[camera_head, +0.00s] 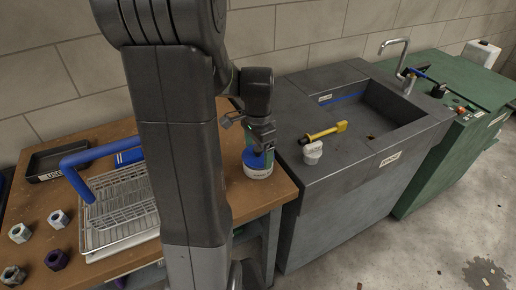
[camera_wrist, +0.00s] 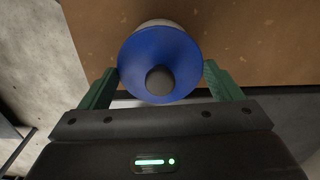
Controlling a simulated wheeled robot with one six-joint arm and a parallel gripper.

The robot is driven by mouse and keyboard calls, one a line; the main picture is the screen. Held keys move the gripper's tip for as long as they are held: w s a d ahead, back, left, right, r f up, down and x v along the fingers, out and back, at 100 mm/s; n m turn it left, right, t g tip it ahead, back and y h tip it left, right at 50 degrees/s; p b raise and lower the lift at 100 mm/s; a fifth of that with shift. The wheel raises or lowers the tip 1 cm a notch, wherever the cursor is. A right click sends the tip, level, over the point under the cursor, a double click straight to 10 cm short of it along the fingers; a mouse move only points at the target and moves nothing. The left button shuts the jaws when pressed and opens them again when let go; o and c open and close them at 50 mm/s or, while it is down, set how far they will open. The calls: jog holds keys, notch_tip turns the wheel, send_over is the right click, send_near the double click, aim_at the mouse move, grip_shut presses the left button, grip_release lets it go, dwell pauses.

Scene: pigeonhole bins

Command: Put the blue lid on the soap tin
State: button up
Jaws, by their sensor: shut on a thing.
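The blue lid (camera_wrist: 138,52) is a round disc with a dark knob in its middle. My gripper (camera_wrist: 160,72) is shut on the lid, with one green finger at each side of it. In the head view my gripper (camera_head: 262,143) points down at the right end of the brown table, with the lid (camera_head: 254,159) under it. The soap tin (camera_head: 258,171) is round and whitish and stands directly below the lid. Its pale edge (camera_wrist: 160,23) shows past the lid in the wrist view. I cannot tell whether the lid touches the tin.
A wire dish rack (camera_head: 115,212) with a blue handle, a black tray (camera_head: 62,160) and several hex nuts (camera_head: 58,260) are on the table (camera_head: 135,282). Right of it, a grey sink unit (camera_head: 318,215) holds a yellow-handled tool (camera_head: 328,131) and a white knob-like item (camera_head: 312,153).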

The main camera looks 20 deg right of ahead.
jog(key=shift+f+b, duration=0.5)
jog(key=shift+f, duration=0.25)
jog(key=o, duration=0.9)
jog(key=shift+c, duration=0.2)
jog(key=shift+o, duration=0.8)
jog(key=shift+r, duration=0.1)
jog(key=shift+r+p, duration=3.35)
jog(key=shift+r, duration=0.65)
jog(key=shift+f, duration=0.15)
notch_tip(320, 180, down, 8)
jog(key=b, duration=0.6)
jog(key=shift+b, duration=0.35)
